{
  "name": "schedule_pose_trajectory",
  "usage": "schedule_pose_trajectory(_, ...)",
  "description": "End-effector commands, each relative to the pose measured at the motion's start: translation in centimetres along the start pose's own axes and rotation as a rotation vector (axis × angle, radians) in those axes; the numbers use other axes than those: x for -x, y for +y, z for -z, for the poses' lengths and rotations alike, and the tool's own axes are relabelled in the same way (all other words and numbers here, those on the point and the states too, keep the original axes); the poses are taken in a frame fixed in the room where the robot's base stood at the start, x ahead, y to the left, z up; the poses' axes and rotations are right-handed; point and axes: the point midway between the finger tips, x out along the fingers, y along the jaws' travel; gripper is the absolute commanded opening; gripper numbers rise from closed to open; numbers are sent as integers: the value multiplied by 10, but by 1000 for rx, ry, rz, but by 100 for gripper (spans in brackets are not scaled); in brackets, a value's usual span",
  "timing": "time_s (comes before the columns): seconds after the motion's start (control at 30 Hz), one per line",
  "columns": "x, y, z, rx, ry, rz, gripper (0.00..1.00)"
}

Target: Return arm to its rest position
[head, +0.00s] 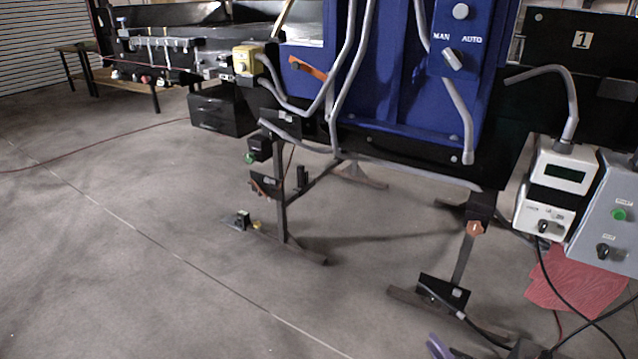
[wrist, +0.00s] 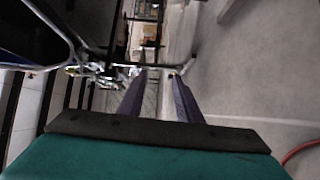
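My gripper (wrist: 160,78) shows in the wrist view as two dark purple fingers reaching forward from a black bar and a teal body. The fingers stand apart with a clear gap, and I see only background between them. Nothing is held. In the head view a small purple piece shows at the bottom edge; I cannot tell if it is part of my gripper.
A blue control panel (head: 405,80) with a MAN/AUTO knob stands on dark metal legs. At right are a white box with a display (head: 556,185) and a grey box (head: 610,215) with a green button. A black cabinet (head: 222,110) stands behind.

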Motion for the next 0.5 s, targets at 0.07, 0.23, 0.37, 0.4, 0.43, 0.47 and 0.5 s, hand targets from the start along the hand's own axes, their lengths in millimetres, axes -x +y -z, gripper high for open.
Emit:
schedule_pose_trajectory(0.07,-18,15,16,-14,2,13,31)
schedule_pose_trajectory(0.23,-50,31,42,-50,-14,50,31)
schedule_pose_trajectory(0.37,-72,42,62,-85,-35,85,31)
schedule_pose_trajectory(0.4,-79,45,68,-97,-43,95,31)
schedule_pose_trajectory(0.43,-83,48,72,-106,-49,105,31)
schedule_pose_trajectory(0.47,-88,50,77,-117,-56,114,31)
schedule_pose_trajectory(0.5,-93,52,83,-130,-66,128,31)
